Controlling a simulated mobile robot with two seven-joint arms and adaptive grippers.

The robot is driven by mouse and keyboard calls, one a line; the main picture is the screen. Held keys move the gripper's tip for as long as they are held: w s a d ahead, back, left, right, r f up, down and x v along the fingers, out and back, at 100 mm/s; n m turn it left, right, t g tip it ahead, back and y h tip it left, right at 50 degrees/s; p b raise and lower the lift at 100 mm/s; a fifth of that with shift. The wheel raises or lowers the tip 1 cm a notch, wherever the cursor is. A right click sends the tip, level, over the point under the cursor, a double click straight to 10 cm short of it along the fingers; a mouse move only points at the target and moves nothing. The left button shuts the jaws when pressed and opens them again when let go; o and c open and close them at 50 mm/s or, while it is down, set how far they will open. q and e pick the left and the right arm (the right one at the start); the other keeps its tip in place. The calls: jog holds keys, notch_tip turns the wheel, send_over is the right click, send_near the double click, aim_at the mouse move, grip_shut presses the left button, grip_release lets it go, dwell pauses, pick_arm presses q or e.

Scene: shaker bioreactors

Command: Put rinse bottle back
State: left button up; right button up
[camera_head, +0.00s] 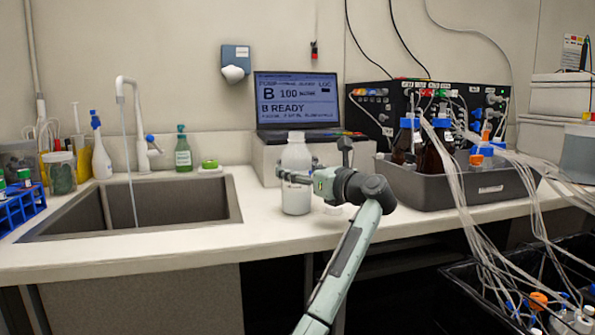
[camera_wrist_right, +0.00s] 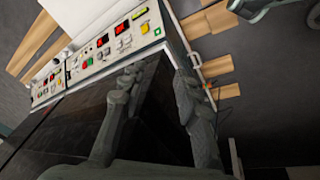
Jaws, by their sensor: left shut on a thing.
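The rinse bottle (camera_head: 296,156), white with a white cap, is upright at the counter's middle, in front of the laptop's stand. My left gripper (camera_head: 300,178) comes from the right and is shut on the bottle's middle. The bottle's base is at or just above the counter; I cannot tell which. My right gripper (camera_wrist_right: 155,85) shows only in the right wrist view, its fingers apart with nothing between them.
A sink (camera_head: 140,205) with a running tap (camera_head: 127,90) is at left. A grey tray (camera_head: 455,185) with brown bottles and tubing stands at right. A laptop (camera_head: 296,100) is behind. A small white object (camera_head: 333,210) lies beside the bottle. A control panel (camera_wrist_right: 100,50) shows in the right wrist view.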

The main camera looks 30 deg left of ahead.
jog(key=shift+r, duration=0.1)
pick_arm(q)
jog(key=shift+f, duration=0.15)
jog(key=o, duration=1.1)
jog(key=shift+o, duration=1.4)
pick_arm(e)
jog(key=shift+w+d+r, duration=0.15)
jog(key=shift+d+r, duration=0.1)
jog(key=shift+r, duration=0.25)
